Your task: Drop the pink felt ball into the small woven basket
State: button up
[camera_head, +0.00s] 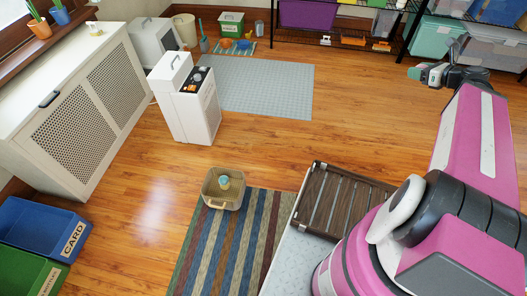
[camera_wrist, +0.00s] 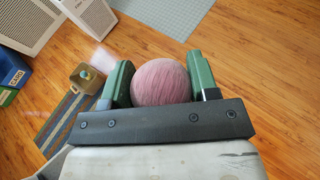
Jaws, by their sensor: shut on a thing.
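The pink felt ball (camera_wrist: 161,84) is held between the two green fingers of my gripper (camera_wrist: 160,72) in the wrist view. In the head view my gripper (camera_head: 424,73) is small at the upper right, and I cannot make out the ball there. The small woven basket (camera_head: 236,201) is tan and stands upright on the floor by the end of the striped rug. A small pale blue and yellow thing (camera_head: 224,182) is inside it. The basket (camera_wrist: 80,86) also shows in the wrist view, left of my gripper and well apart from it.
A white cabinet (camera_head: 190,118) stands beyond the basket. A brown slatted rack (camera_head: 338,202) lies at the right of the striped rug (camera_head: 228,240). Blue (camera_head: 30,228) and green bins stand at the left. The wooden floor between basket and grey mat (camera_head: 265,90) is clear.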

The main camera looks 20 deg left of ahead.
aim_at(225, 198)
jog(key=i+l+u, duration=0.15)
jog(key=u, duration=0.2)
jog(key=i+l+u, duration=0.3)
jog(key=i+u, duration=0.1)
jog(key=u, duration=1.55)
